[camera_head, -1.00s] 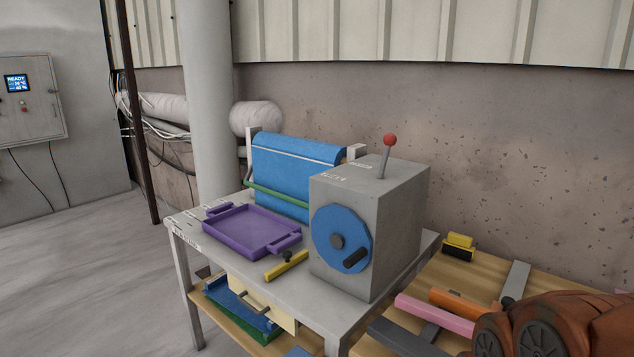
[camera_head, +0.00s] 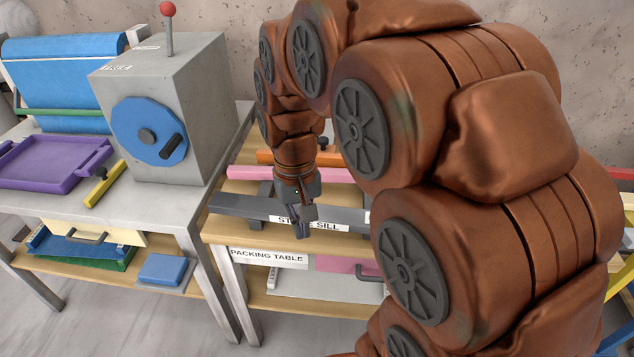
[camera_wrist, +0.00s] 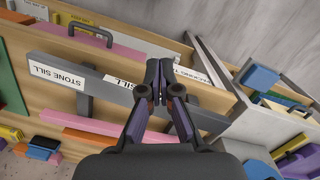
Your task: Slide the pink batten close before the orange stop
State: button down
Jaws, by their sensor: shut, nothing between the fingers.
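The pink batten (camera_head: 245,173) lies across the wooden table top, partly hidden behind my arm. The orange stop (camera_head: 266,157) lies behind it, roughly parallel, with a narrow gap between them. A dark grey stone sill (camera_head: 240,207) lies in front of the batten, along the table's front edge. My gripper (camera_head: 303,230) is shut and empty, pointing down at the sill, on the near side of the batten. In the wrist view the shut fingers (camera_wrist: 163,82) overlap the sill (camera_wrist: 70,70). The pink batten (camera_wrist: 80,122) and orange stop (camera_wrist: 45,142) show at lower left there.
A grey machine (camera_head: 160,100) with a blue handwheel stands on the grey table to the left, beside a purple tray (camera_head: 50,160). A black knob (camera_head: 323,143) stands near the stop. My arm hides the table's right side.

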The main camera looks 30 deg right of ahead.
jog(key=w+d+f+m+t+b, duration=0.1)
jog(key=w+d+f+m, duration=0.15)
jog(key=w+d, duration=0.65)
jog(key=w+d+f+m, duration=0.2)
jog(key=w+d+f, duration=0.1)
jog(key=w+d, duration=0.6)
jog(key=f+p, duration=0.1)
jog(key=f, duration=0.2)
jog(key=w+a+f+p, duration=0.1)
jog(key=f, duration=0.2)
jog(key=f+p, duration=0.1)
jog(key=f, duration=0.3)
jog(key=shift+w+a, duration=0.2)
jog(key=shift+w+d+r+p, duration=0.15)
jog(key=shift+w+d+p, duration=0.35)
jog(key=shift+w+d, duration=0.75)
jog(key=shift+w, duration=0.15)
jog(key=shift+w+d+b, duration=0.55)
jog(key=shift+w+d, duration=0.2)
jog(key=shift+w, duration=0.05)
